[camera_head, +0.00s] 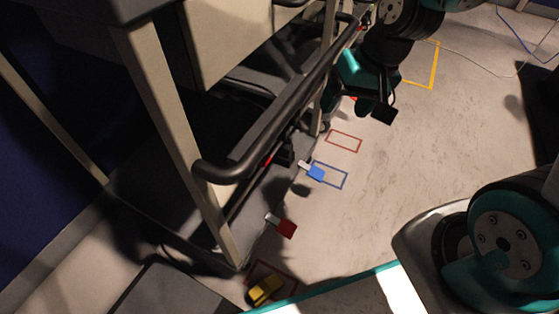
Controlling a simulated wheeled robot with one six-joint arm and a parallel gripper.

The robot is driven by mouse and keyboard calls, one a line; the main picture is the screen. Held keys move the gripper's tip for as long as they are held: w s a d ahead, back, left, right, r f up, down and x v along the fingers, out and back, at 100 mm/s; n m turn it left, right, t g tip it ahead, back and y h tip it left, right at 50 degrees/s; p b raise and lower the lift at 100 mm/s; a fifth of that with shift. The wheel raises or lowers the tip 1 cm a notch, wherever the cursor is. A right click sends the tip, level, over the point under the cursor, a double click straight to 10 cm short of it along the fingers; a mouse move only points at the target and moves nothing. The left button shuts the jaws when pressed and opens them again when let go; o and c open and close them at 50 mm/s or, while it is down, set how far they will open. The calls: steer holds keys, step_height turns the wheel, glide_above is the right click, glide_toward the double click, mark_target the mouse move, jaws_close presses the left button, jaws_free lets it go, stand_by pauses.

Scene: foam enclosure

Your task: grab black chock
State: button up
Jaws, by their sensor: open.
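My gripper (366,106) is at the upper middle, at the end of my teal and black arm. It is open, with no object visible between its fingers, beside the dark metal frame and above the floor. A small dark block (285,157) shows under the black rail, left of and below my gripper. It may be the black chock, but shadow hides its shape. A blue block (316,173), a dark red block (287,229) and a yellow and black block (265,290) lie on the floor along the frame's edge.
The cart-like metal frame with a black tubular rail (290,110) fills the left and middle. Red (343,141), blue (343,181) and orange (435,65) outlines mark the floor. Cables lie at the upper right. The floor (420,150) right of the frame is mostly clear.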

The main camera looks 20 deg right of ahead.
steer(key=w+d+f+m+t+y, duration=0.1)
steer(key=w+f+m+y, duration=0.1)
steer(key=w+f+m, duration=0.4)
steer(key=w+d+f+m+y, duration=0.1)
steer(key=w+f+m+y, duration=0.15)
steer(key=f+m, duration=0.4)
steer(key=m+t+y+b, duration=0.3)
steer(key=m+t+b, duration=0.35)
steer(key=m, duration=0.65)
glide_above(284, 157)
steer(key=d, duration=0.3)
step_height(284, 157, down, 18)
steer(key=r, duration=0.1)
steer(key=a+b, duration=0.1)
steer(key=w+f+b, duration=0.1)
steer(key=b, duration=0.1)
steer(key=a+f+b, duration=0.1)
steer(key=shift+w+a+f+n, duration=0.2)
steer(key=shift+w+a+n, duration=0.1)
steer(key=shift+w+n, duration=0.1)
steer(key=shift+w+a+b, duration=0.35)
steer(key=shift+w, duration=0.05)
jaws_close()
